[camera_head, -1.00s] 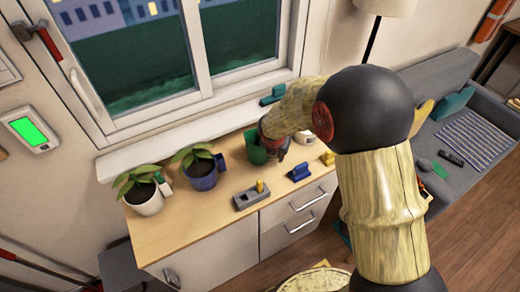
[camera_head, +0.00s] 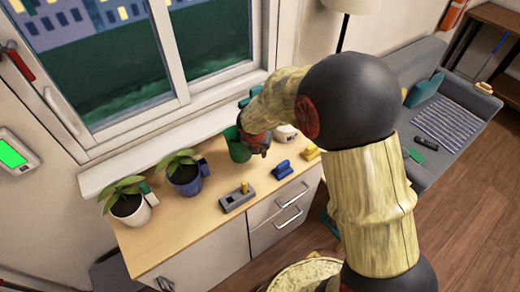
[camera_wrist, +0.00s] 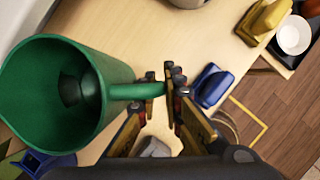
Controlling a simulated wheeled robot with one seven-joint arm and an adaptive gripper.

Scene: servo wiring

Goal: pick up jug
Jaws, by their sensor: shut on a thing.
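The jug is a green open-topped vessel with a side handle. In the wrist view the jug (camera_wrist: 55,95) fills the left side, with its handle reaching right between the fingers of my gripper (camera_wrist: 163,90). My gripper is shut on the handle. In the head view the jug (camera_head: 238,147) is over the back part of the cabinet top, just left of my gripper (camera_head: 258,146). I cannot tell whether its base touches the surface.
Two potted plants, in a white pot (camera_head: 131,209) and a blue pot (camera_head: 186,178), stand left on the cabinet (camera_head: 170,232). A grey block device (camera_head: 237,198), a blue object (camera_head: 282,170) and a yellow object (camera_head: 309,152) lie along the front. The window (camera_head: 110,70) is behind.

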